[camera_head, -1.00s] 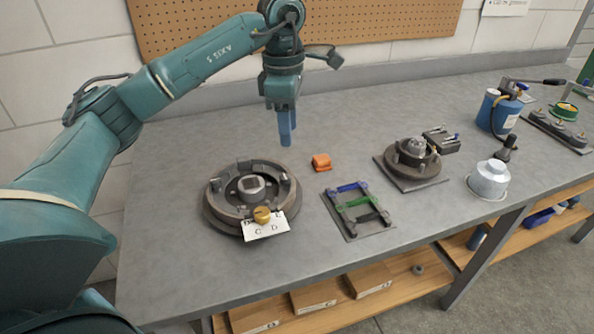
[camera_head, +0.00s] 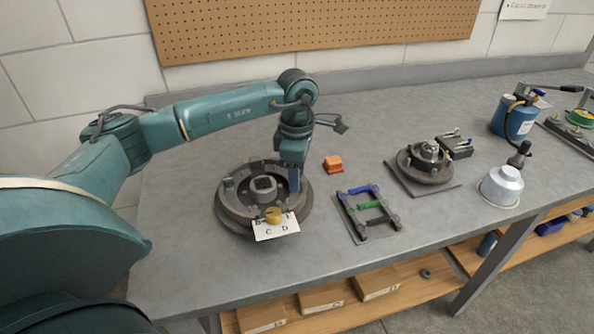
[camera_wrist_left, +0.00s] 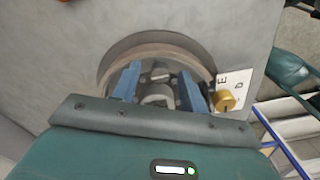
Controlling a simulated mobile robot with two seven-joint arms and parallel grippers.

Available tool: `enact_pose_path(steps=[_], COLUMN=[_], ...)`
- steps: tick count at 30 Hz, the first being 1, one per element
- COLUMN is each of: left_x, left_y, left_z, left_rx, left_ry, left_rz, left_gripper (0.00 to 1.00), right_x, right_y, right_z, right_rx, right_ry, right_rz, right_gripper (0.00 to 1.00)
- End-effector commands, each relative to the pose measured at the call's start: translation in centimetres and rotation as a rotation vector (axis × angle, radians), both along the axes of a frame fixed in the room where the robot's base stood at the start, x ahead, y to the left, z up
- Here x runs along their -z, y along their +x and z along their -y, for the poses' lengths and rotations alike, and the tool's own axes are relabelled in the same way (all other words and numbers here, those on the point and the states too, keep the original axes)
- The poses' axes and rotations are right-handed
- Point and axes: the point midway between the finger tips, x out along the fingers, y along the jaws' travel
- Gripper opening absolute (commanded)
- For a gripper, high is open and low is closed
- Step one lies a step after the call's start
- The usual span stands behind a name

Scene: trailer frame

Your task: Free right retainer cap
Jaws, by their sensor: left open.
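The round brake assembly (camera_head: 232,208) lies on the bench, a dark ring with curved parts around a square-topped hub (camera_head: 264,186). My left gripper (camera_head: 295,188) points down at the right side of the ring, with its blue fingers low over the parts there. In the left wrist view, the left gripper (camera_wrist_left: 160,75) is open. Grey parts of the assembly (camera_wrist_left: 158,95) show between and beyond its fingers. I cannot make out the right retainer cap clearly; it is too small or hidden by the fingers. My right gripper is not in view.
A brass knob (camera_head: 273,214) and a lettered card (camera_head: 277,230) sit at the ring's front edge. An orange block (camera_head: 333,164) and a tray of coloured bars (camera_head: 368,213) lie to the right. Another hub assembly (camera_head: 424,160), a silver container (camera_head: 501,186) and a blue canister (camera_head: 512,118) stand farther right.

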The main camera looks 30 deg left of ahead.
Motion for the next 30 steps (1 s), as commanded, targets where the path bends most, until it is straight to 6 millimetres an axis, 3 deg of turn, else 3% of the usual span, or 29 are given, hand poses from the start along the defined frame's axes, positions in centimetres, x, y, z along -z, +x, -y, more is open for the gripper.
enact_pose_path(steps=[8,24,30], left_x=[0.14,0.09,0.09], left_y=[0.01,0.02,0.02], left_z=[0.03,0.04,0.04], left_rx=[0.000,0.000,-0.012], left_ry=[0.000,-0.001,-0.001], left_rz=[0.000,0.000,0.000], left_gripper=[0.43,0.00,0.00], right_x=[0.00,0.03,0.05], right_y=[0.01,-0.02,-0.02], right_z=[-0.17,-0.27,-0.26], right_rx=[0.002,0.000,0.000], right_ry=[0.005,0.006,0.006], right_rz=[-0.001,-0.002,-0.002], right_gripper=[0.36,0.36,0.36])
